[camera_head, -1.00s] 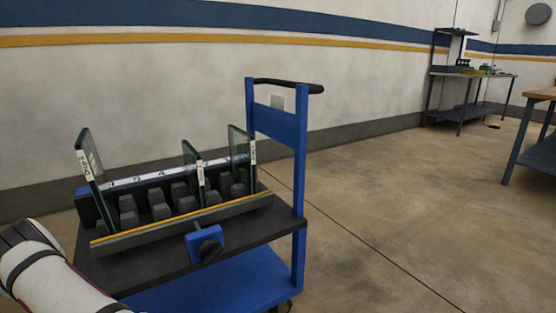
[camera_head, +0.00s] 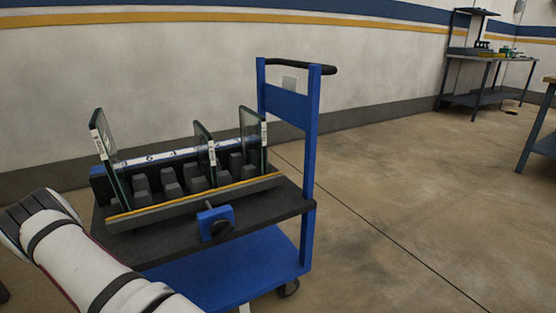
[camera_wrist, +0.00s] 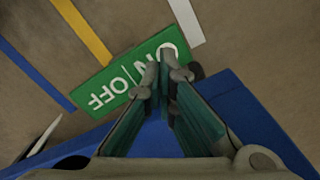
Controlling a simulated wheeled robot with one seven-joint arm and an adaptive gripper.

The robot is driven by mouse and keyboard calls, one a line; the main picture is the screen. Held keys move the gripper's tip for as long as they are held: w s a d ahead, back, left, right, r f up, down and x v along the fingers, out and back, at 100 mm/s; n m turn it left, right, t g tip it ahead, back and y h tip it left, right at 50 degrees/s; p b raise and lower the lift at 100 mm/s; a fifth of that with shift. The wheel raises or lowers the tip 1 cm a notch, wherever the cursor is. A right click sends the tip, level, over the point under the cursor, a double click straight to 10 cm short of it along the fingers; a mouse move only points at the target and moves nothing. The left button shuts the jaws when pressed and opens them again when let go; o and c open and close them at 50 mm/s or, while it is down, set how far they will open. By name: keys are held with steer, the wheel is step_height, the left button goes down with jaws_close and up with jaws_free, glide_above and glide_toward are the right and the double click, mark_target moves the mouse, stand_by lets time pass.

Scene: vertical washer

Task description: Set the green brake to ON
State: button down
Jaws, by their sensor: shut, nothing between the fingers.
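A green label (camera_wrist: 124,82) with white ON and OFF lettering shows upside down in the wrist view, beside a blue cart surface (camera_wrist: 255,100). OFF is at its lower left and ON at its upper right. My gripper (camera_wrist: 163,65) is shut and empty, its fingertips in front of the ON end, partly covering the letters. I cannot tell whether they touch anything. A small dark part (camera_wrist: 196,71) shows just right of the fingertips; I cannot tell if it is the brake. The blue cart (camera_head: 310,160) stands in the head view; no green brake is visible there.
A rack (camera_head: 200,197) holding upright glass panels (camera_head: 253,140) sits on the cart's black top, with a blue clamp and dark knob (camera_head: 216,226) in front. A caster (camera_head: 289,288) shows below. Open floor (camera_head: 400,220) lies to the right. A workbench (camera_head: 488,75) stands far right.

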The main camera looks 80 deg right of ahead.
step_height(320, 180, up, 5)
steer(key=p, duration=0.2)
steer(key=shift+p, duration=0.3)
stand_by(0.6)
